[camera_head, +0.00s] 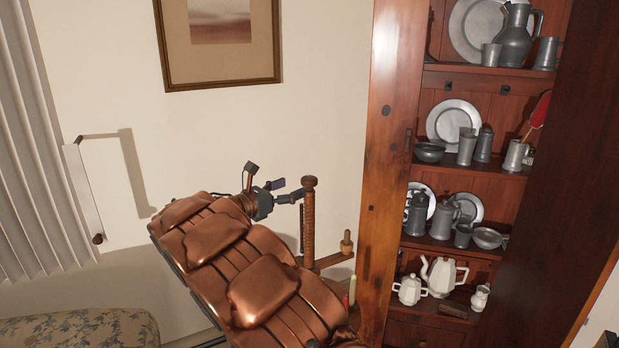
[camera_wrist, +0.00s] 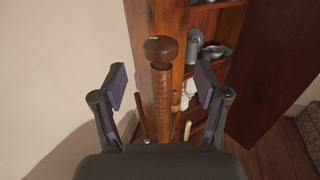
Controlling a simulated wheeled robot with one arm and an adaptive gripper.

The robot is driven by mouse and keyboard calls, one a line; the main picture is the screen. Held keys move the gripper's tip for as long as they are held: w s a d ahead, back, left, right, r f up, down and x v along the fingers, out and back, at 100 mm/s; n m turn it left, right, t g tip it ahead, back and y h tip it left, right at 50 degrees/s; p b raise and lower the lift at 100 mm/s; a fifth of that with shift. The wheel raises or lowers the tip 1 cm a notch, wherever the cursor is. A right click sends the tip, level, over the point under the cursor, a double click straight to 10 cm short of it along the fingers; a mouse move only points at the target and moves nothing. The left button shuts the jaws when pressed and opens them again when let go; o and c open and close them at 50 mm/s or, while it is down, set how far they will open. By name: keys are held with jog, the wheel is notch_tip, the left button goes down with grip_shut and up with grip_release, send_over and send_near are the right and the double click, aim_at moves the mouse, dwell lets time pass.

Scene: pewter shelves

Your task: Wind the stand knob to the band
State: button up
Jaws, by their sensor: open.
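The stand is a dark wooden post (camera_head: 309,225) with a ridged, screw-like shaft. A round brown knob (camera_head: 310,182) caps it; the knob also shows in the wrist view (camera_wrist: 160,49) with a small pale mark on its top. My gripper (camera_head: 288,191) is just left of the knob in the head view. In the wrist view my gripper (camera_wrist: 161,88) is open and empty, with the post lying between its two spread fingers in the picture and the knob beyond the fingertips. I see no contact. I cannot clearly make out the band.
A wooden crossarm (camera_head: 333,261) extends right from the post, carrying a small turned piece (camera_head: 347,241). A pale candle (camera_head: 352,290) is below it. The tall cabinet (camera_head: 392,140) with pewter and white teapots stands close on the right. A floral seat (camera_head: 85,330) is at lower left.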

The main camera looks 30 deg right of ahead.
aim_at(303, 184)
jog(key=d, duration=0.5)
jog(key=w+d, duration=0.1)
jog(key=d, duration=0.1)
jog(key=shift+w+d+p, duration=0.1)
jog(key=shift+d+p, duration=0.1)
jog(key=shift+p, duration=0.15)
jog(key=c, duration=1.2)
